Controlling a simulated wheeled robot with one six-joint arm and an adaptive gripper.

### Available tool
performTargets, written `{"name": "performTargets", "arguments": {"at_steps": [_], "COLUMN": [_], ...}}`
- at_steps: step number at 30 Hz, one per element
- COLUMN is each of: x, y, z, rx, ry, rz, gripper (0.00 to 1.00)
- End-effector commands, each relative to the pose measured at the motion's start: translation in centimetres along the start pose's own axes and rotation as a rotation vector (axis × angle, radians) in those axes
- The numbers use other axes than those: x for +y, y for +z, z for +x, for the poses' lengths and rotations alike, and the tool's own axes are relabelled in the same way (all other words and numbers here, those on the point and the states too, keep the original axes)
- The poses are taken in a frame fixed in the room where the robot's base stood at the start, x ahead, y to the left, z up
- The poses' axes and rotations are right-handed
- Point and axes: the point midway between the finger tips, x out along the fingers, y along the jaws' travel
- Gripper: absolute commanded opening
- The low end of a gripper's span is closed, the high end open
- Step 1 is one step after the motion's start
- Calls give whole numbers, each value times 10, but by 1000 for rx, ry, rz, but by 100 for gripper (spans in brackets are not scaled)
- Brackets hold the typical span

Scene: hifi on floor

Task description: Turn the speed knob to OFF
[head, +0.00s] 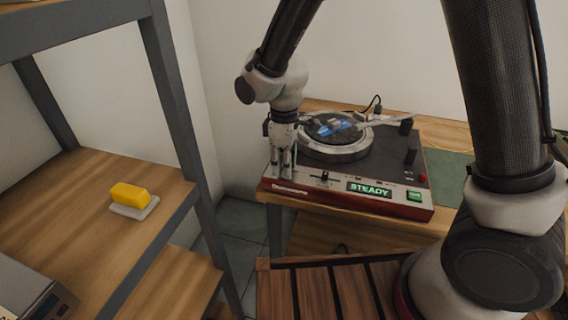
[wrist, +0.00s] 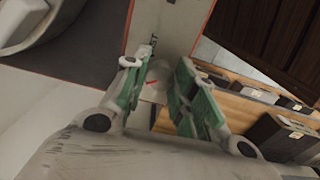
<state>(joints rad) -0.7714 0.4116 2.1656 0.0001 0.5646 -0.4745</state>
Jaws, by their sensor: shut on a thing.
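The turntable (head: 345,195) stands on a wooden bench in the head view, with a red front, a round platter (head: 335,150) and a lit green display (head: 369,189) reading "STEADY". My gripper (head: 283,170) points down at the deck's left front corner. In the wrist view its green-padded fingers (wrist: 158,82) stand on either side of a small pale piece with a red mark, which I take to be the speed knob (wrist: 154,92). The fingers are shut on it. In the head view the knob is hidden by the fingers. Lettering beside it is only partly readable, so its setting is unclear.
A slider (head: 324,176), a green button (head: 414,196) and a red button (head: 422,177) are on the deck right of my gripper. The tonearm (head: 385,121) lies at the back right. A shelf at left holds a yellow block (head: 130,195). Slatted wood stands in front.

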Motion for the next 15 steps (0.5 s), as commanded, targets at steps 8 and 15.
{"name": "performTargets", "arguments": {"at_steps": [8,15], "x": [0,0], "y": [0,0], "z": [0,0], "rx": [0,1], "ry": [1,1], "rz": [246,430], "gripper": [3,3]}}
